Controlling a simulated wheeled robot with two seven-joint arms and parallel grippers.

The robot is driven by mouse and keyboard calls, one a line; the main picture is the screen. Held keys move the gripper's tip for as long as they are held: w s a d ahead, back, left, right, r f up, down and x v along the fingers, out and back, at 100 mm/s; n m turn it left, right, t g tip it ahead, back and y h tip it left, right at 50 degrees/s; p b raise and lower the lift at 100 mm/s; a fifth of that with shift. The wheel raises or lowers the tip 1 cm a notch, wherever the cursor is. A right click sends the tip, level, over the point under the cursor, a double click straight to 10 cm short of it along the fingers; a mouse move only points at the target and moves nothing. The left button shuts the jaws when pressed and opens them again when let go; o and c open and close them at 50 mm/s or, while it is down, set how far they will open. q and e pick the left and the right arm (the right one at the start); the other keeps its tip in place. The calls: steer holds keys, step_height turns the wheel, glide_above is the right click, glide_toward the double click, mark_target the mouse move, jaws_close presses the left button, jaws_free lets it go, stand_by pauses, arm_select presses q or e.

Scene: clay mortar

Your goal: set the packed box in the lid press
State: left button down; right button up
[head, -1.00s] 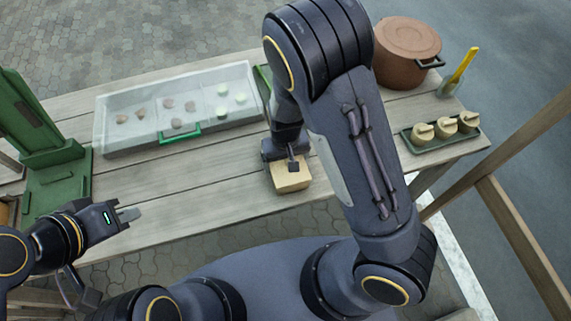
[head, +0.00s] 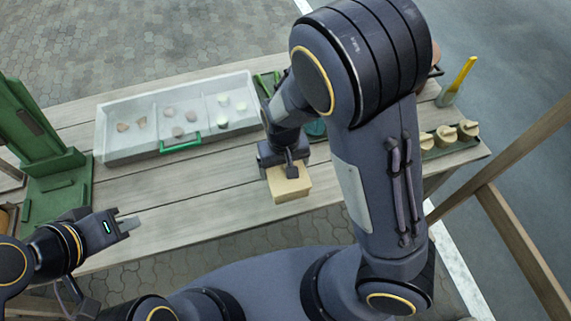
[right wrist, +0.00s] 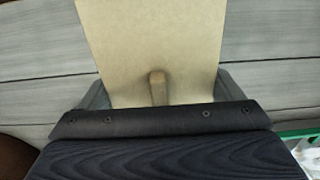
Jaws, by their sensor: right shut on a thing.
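My right gripper (head: 285,161) is shut on a tan box (head: 290,187) over the front part of the table. The box also fills the top middle of the right wrist view (right wrist: 150,40), between the two grey fingers, with a small wooden peg (right wrist: 158,88) at its near side. I cannot tell whether the box touches the table. The green lid press (head: 50,160) stands upright at the table's left end, well left of the box. My left gripper (head: 130,223) is at the table's front edge near the press, holding nothing I can see; its finger gap is unclear.
A grey divided tray (head: 128,152) with small pieces and a green handle lies behind, between press and box. At right are a green tray (head: 455,147) with several pale round things and a yellow-handled tool (head: 460,75). The boards between box and press look clear.

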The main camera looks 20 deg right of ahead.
mark_target(280, 175)
steer(key=s+r, duration=0.1)
steer(key=a+r, duration=0.1)
steer(key=s+r, duration=0.1)
steer(key=r, duration=0.1)
steer(key=shift+s+a+p, duration=0.25)
steer(key=shift+s+p, duration=0.05)
steer(key=shift+s, duration=0.05)
steer(key=s+a+r, duration=0.3)
steer(key=s, duration=0.4)
steer(key=shift+s+a+r+p, duration=0.15)
steer(key=shift+s+a+p, duration=0.15)
steer(key=shift+a+p, duration=0.1)
